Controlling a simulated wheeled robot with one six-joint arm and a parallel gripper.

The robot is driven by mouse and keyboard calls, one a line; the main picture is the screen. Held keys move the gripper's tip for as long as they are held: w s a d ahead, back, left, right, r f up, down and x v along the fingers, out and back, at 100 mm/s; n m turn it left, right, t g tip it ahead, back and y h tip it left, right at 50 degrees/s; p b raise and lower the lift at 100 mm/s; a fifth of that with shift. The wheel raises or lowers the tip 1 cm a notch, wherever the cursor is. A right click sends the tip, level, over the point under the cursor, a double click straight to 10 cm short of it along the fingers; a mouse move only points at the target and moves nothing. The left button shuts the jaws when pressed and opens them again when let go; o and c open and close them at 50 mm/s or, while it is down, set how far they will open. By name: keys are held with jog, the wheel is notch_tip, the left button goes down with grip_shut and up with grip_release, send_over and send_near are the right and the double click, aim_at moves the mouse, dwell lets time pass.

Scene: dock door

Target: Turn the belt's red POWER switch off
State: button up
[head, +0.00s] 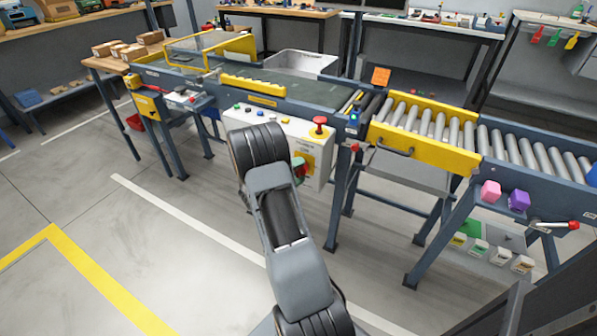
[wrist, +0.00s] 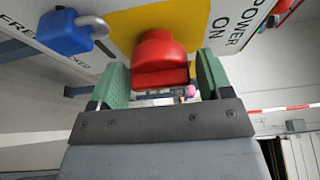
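The red POWER switch (wrist: 160,62) is a knob on a yellow plate (wrist: 125,25) in the wrist view. The words POWER and ON are printed to its right. My gripper (wrist: 163,75) has its two green fingers on either side of the knob, with narrow gaps visible beside it, so it looks open around the switch.
A blue padlock (wrist: 65,32) hangs left of the switch, close to the left finger. A red mushroom button (head: 319,127) sits above the gripper on the panel. The roller conveyor (head: 430,125) stands to the right. The floor in front is clear.

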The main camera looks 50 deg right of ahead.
jog(key=c, duration=0.7)
